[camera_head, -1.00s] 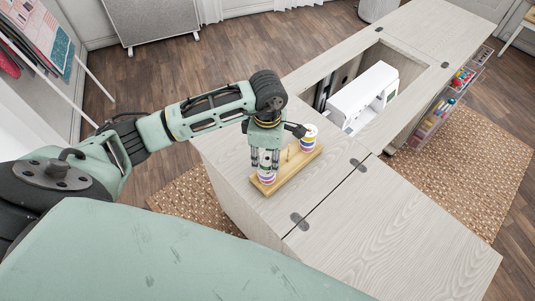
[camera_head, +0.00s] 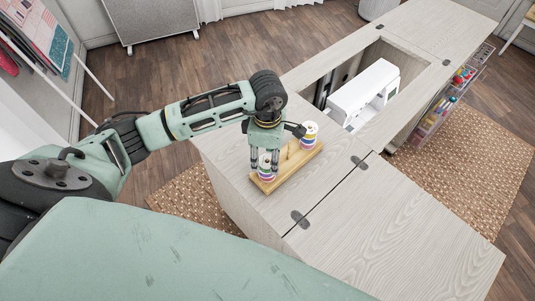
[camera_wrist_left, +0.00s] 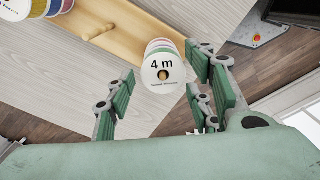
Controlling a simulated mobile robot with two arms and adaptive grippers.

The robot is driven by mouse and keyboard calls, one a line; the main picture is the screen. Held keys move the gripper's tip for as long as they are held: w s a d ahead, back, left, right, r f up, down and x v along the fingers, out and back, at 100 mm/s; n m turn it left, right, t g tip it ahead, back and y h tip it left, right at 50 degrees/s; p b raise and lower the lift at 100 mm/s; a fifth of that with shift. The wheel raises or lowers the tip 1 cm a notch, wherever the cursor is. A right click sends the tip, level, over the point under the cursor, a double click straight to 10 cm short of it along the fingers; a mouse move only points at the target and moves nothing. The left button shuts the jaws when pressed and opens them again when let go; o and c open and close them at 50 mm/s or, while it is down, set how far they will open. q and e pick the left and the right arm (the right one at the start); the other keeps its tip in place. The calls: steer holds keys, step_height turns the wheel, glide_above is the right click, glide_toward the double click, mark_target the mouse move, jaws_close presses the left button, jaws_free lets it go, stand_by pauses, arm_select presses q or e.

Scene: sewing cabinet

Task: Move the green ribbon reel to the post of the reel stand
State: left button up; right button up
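The wooden reel stand (camera_head: 291,164) lies on the cabinet top. Its middle post (camera_wrist_left: 98,32) is bare in the left wrist view. A stack of colored reels (camera_head: 267,173) sits at the near end; its white top face reads "4 m" in the left wrist view (camera_wrist_left: 163,74). Another stack (camera_head: 309,134) stands at the far end and is cut off in the left wrist view (camera_wrist_left: 30,10). My right gripper is out of view.
A white sewing machine (camera_head: 364,93) sits in the cabinet opening behind the stand. The cabinet's light wood top (camera_head: 385,225) is clear to the right of the stand. Open side shelves (camera_head: 437,115) hold colored supplies.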

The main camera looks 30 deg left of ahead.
arm_select(q)
steer(key=shift+o, duration=0.6)
steer(key=shift+r, duration=0.15)
step_height(320, 180, up, 12)
steer(key=shift+f, duration=0.2)
